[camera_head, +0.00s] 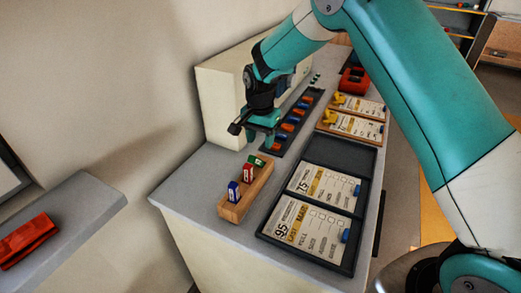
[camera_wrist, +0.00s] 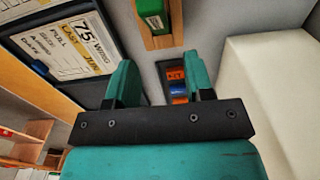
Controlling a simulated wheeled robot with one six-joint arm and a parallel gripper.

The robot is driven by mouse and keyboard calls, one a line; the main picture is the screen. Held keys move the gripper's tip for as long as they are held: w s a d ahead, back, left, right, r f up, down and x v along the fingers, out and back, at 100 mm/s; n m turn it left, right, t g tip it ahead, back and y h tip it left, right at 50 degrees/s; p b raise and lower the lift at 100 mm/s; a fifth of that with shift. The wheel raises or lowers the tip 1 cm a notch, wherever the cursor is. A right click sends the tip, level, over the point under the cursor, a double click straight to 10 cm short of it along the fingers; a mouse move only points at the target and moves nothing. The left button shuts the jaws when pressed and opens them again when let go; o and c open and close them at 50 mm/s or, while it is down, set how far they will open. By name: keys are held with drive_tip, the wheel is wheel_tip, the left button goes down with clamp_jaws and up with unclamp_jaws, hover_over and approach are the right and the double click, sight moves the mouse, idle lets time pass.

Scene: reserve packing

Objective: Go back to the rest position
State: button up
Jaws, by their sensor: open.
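My gripper (camera_head: 262,126) is open and hangs above the grey counter, over the near end of a dark rack (camera_head: 283,143) holding several blue and orange pieces. In the wrist view, the two teal fingers of my gripper (camera_wrist: 160,80) are spread apart with nothing between them. A wooden block (camera_head: 232,211) stands on the counter nearer the front. It holds a blue piece (camera_head: 234,192), a red piece (camera_head: 248,173) and a green piece (camera_head: 256,161). The green piece also shows in the wrist view (camera_wrist: 152,16), beyond the fingertips.
A dark tray (camera_head: 262,234) with two printed cards lies right of the wooden block. Farther back are wooden card holders with yellow clips (camera_head: 331,117) and a red item (camera_head: 354,80). A pale box (camera_head: 215,105) stands behind my gripper. A red packet (camera_head: 27,238) lies on a separate surface at left.

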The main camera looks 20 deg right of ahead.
wheel_tip(320, 180, up, 8)
drive_tip(key=s+a+r+n+y, duration=0.25)
drive_tip(key=s+r+n, duration=0.5)
drive_tip(key=s, duration=0.55)
drive_tip(key=s+a+r+n+y, duration=0.1)
drive_tip(key=s+n, duration=0.7)
drive_tip(key=s, duration=1.3)
drive_tip(key=shift+a+r+n+y+b, duration=0.35)
drive_tip(key=shift+a+r+b, duration=0.1)
drive_tip(key=shift+a, duration=0.1)
